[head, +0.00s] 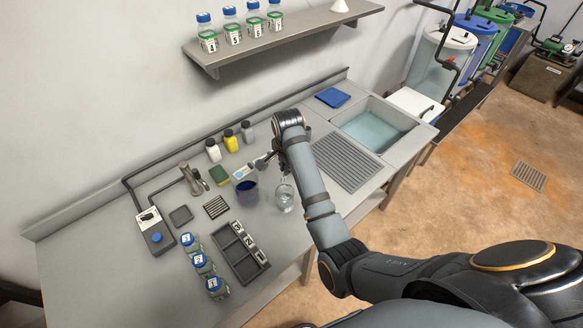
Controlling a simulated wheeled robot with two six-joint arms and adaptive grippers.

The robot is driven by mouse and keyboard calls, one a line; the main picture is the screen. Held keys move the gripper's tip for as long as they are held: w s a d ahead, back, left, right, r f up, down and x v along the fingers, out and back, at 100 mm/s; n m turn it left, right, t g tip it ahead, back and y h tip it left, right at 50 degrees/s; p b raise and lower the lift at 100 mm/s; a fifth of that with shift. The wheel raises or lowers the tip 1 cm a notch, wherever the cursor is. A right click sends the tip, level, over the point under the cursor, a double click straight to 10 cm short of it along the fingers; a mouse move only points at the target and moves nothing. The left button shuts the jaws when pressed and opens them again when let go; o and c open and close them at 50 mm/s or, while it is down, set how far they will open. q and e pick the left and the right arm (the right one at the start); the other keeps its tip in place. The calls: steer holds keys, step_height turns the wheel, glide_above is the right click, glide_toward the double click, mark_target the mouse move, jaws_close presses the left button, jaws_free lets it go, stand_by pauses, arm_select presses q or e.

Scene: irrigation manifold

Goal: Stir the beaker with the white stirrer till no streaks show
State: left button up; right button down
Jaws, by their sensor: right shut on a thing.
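A glass beaker (247,192) with dark blue-purple liquid stands on the grey bench, left of my right arm. My right gripper (264,163) is just above and to the right of this beaker, shut on a thin thing that I take for the white stirrer. The stirrer is too small and too covered by the fingers to make out clearly, and I cannot tell whether its tip is in the liquid. Streaks in the liquid cannot be made out. My left gripper is not in view.
A clear glass vessel (284,199) stands close right of the beaker. Small bottles (230,141) and a sponge (219,176) are behind. A dark compartment tray (226,261) and blue-capped jars (201,263) are in front. A sink (374,128) is at right.

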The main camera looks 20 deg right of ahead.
steer(key=b, duration=0.2)
glide_toward(288, 194)
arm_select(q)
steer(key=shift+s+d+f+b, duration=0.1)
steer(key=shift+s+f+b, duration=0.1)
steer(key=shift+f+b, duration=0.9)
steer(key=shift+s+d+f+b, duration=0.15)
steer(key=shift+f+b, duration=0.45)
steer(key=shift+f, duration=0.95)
arm_select(e)
steer(key=shift+s+a+f, duration=0.3)
steer(key=shift+s+f, duration=0.1)
steer(key=shift+f, duration=0.35)
steer(key=shift+s+a+f, duration=0.3)
steer(key=shift+s+f, duration=0.15)
steer(key=shift+f, duration=0.25)
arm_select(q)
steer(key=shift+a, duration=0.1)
